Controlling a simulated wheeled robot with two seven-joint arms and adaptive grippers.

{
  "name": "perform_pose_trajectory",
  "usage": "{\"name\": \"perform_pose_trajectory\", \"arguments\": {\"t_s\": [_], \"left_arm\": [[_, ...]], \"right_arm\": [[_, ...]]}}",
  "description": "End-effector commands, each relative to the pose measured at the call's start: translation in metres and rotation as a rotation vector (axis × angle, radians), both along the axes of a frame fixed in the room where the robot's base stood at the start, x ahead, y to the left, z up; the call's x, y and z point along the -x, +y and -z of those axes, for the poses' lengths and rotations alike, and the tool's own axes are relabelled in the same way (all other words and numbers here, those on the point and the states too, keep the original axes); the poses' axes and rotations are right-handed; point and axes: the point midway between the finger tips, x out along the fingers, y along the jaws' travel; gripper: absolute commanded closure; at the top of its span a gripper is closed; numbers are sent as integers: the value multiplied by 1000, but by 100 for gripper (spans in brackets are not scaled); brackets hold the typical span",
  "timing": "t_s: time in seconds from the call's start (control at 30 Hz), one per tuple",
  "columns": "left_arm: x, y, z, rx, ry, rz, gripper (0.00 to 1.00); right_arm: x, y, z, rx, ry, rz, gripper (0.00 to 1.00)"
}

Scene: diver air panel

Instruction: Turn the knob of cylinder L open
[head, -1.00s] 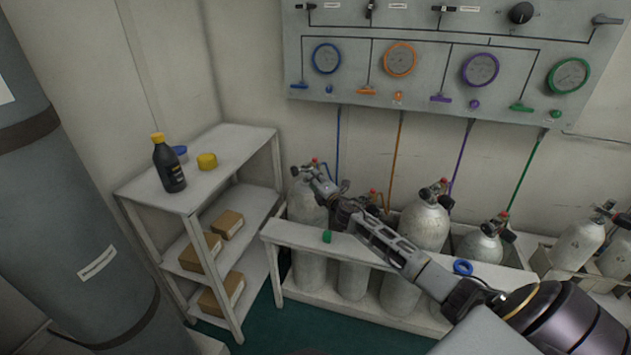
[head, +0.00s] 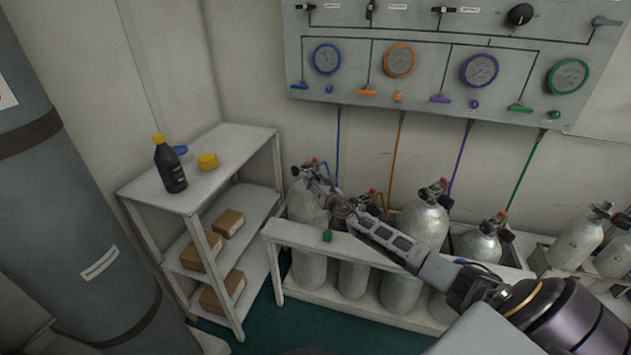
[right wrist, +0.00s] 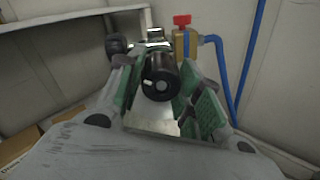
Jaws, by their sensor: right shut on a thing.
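The leftmost grey cylinder (head: 304,206) stands behind the white rail, below the blue hose. I take it for cylinder L; no label on it is readable. My right gripper (head: 319,186) reaches over the rail to its valve at the top. In the right wrist view the black round knob (right wrist: 160,76), with a white mark on its face, sits between the green finger pads. My right gripper is shut on this knob. A red-topped brass fitting (right wrist: 182,38) with a blue hose is just behind it. In the head view the fingers hide most of the knob. My left gripper is out of view.
A shelf (head: 226,150) with a black bottle (head: 169,164) stands left. The gauge panel (head: 440,110) hangs above. More cylinders (head: 577,238) stand right.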

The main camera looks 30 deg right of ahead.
Motion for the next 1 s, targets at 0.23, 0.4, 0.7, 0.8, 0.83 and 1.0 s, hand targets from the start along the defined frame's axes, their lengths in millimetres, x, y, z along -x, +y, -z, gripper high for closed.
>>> {"name": "perform_pose_trajectory", "arguments": {"t_s": [0.23, 0.4, 0.7, 0.8, 0.83, 1.0], "left_arm": [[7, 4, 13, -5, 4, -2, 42], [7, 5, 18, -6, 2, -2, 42], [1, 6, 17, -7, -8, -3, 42], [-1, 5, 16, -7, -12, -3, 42], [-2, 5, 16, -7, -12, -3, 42], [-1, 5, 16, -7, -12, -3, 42]], "right_arm": [[1, 1, 3, 157, 17, -4, 89], [1, 2, 4, 213, 22, -4, 89], [1, 2, 4, 236, 24, -4, 89], [1, 2, 4, 235, 24, -3, 89], [1, 2, 4, 235, 24, -3, 89], [1, 2, 4, 234, 24, -3, 52]]}}
